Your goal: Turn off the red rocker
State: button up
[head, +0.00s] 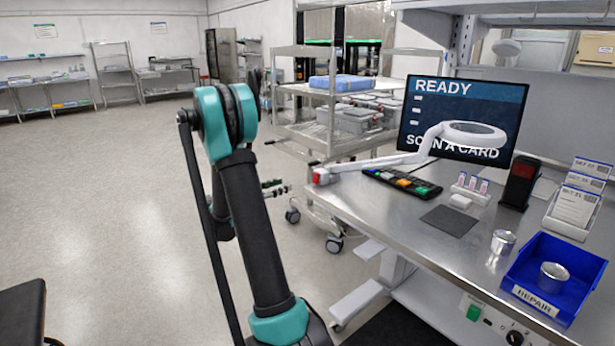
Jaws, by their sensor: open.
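A small red part (320,176) sits at the left end of the white magnifier lamp's arm (375,164), by the bench's left edge. It is the clearest red control-like thing, but it is too small to tell whether it is a rocker or how it is set. A panel under the bench's front edge carries a green switch (474,312) and a black knob (515,338). My gripper (277,188) shows small and dark behind my arm, left of the bench and apart from the red part. It is open and seems empty; part of it is hidden.
The steel bench (400,212) holds a button pad (402,183), a monitor (462,105), a black reader (520,182), card holders, metal cups and a blue REPAIR bin (572,318). A wire cart (345,150) stands behind.

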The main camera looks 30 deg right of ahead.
aim_at(315, 174)
jog(key=d, duration=0.9)
jog(key=w+d, duration=0.1)
jog(key=d, duration=0.4)
jog(key=shift+d, duration=0.25)
grip_shut()
